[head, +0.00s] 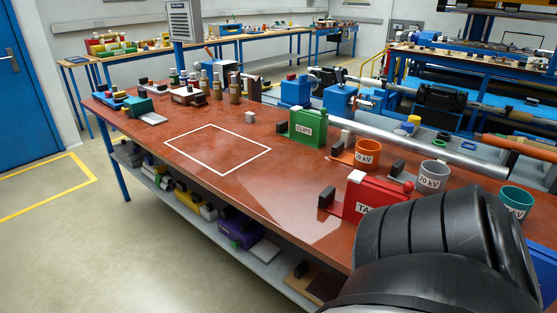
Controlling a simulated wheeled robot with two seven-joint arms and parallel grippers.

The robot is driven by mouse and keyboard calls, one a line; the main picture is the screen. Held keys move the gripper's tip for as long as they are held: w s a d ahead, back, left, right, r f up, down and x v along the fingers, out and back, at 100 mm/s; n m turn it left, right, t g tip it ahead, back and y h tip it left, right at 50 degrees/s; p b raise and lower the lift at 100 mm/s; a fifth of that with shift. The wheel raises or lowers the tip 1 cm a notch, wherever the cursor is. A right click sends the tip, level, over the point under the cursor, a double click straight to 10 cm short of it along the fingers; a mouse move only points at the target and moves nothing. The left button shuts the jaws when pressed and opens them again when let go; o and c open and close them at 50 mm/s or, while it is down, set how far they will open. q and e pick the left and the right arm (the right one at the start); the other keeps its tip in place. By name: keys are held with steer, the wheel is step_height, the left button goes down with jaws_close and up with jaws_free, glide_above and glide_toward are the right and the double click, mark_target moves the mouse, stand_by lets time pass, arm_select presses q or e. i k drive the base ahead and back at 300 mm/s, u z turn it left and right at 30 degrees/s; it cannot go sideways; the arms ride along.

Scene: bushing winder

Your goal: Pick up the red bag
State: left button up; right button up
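A red, block-like bag (374,192) with a white label reading "TA…" stands on the red-brown workbench (215,185) at its right part, near the front edge. Its lower right is hidden behind a large black ribbed part of my own arm at the bottom right. A small black block and a white piece sit at its left and top. Neither my left nor my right gripper shows in the head view.
A green box (307,127) labelled "CLIPS" stands behind the bag. A white outlined rectangle (218,150) on the bench is empty. Bottles and tools crowd the far left end.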

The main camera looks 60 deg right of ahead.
mark_target(364, 193)
steer(key=u, duration=0.25)
steer(key=k, duration=0.95)
steer(key=z, duration=0.1)
